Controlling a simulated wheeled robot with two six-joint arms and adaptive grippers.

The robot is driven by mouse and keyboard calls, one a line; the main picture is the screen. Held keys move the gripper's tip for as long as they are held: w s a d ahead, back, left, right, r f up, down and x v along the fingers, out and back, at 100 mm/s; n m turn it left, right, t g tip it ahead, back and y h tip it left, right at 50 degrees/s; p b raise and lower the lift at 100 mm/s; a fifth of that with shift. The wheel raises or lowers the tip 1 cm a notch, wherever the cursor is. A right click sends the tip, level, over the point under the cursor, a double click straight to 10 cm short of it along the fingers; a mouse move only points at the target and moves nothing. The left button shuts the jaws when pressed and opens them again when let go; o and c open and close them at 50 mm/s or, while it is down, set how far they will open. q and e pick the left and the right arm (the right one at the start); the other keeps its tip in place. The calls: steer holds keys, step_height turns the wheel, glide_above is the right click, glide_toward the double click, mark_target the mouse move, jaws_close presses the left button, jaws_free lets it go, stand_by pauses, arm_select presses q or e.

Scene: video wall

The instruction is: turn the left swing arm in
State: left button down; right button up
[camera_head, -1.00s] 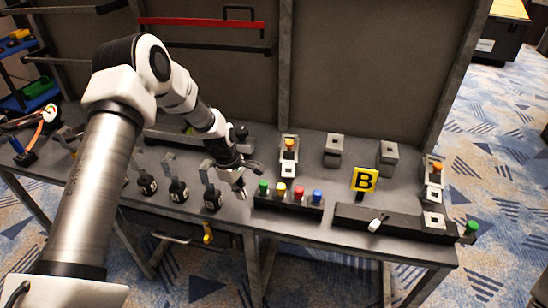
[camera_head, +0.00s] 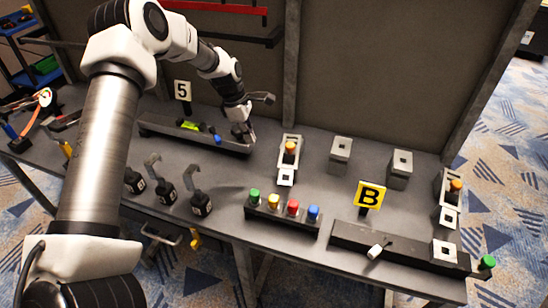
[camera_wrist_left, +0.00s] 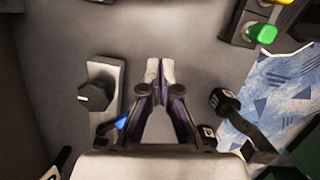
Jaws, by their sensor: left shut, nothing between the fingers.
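Long bars run along the dark wall panels: a red bar (camera_head: 216,7) at the top edge and a dark bar (camera_head: 228,38) below it. I cannot tell for sure which part is the left swing arm. My left gripper (camera_head: 245,133) is over the back of the bench, by the right end of the long dark rail, away from the bars. In the left wrist view its fingers (camera_wrist_left: 160,70) meet at the tips, shut and empty. My left arm hides part of the bench's left side. My right gripper is not in view.
Several hooked levers with black bases (camera_head: 201,204) stand on the bench. The rail (camera_head: 160,124) has green and blue parts and a "5" sign (camera_head: 183,90) behind it. A button box (camera_head: 283,218), a "B" sign (camera_head: 369,195) and metal blocks (camera_head: 340,155) stand right.

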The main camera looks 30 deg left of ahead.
arm_select(q)
steer(key=x, duration=1)
steer(key=shift+d+f, duration=0.1)
steer(key=shift+f, duration=0.2)
steer(key=d, duration=0.1)
steer(key=w+p, duration=0.1)
steer(key=d, duration=0.1)
steer(key=shift+w+d+r, duration=0.25)
steer(key=shift+d, duration=0.05)
steer(key=shift+w+d, duration=0.1)
steer(key=shift+d, duration=0.4)
steer(key=shift+a, duration=0.1)
steer(key=shift+p, duration=0.3)
